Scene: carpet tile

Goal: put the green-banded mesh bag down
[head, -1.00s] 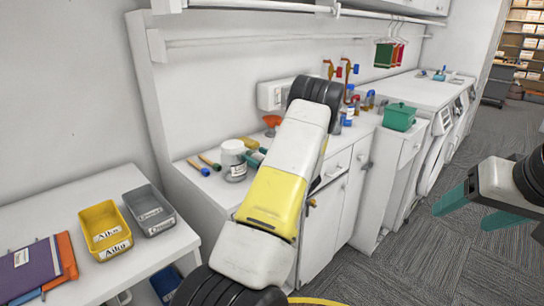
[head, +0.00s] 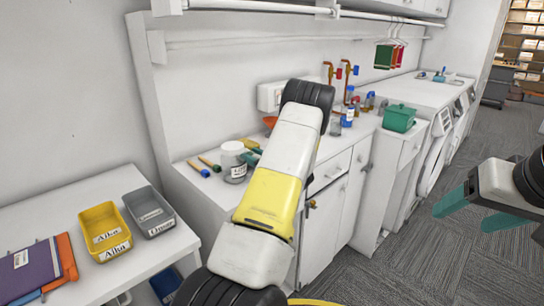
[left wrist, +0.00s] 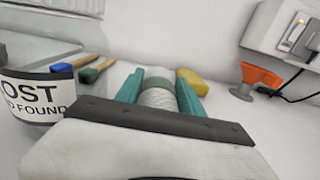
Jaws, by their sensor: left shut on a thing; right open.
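The mesh bag (left wrist: 158,97) shows in the left wrist view as a pale ribbed roll with a green band (left wrist: 160,76) at its far end. My left gripper (left wrist: 160,84) is shut on it, one teal finger on each side. Whether the bag touches the counter, I cannot tell. In the head view my left arm hides most of that gripper and I cannot make out the bag; teal finger parts (head: 251,157) show beside the white jar. My right gripper (head: 461,218) is open and empty above the floor at the right.
Bottles (head: 349,113) and a green box (head: 399,117) are farther right. Yellow (head: 105,231) and grey (head: 149,212) bins stand left.

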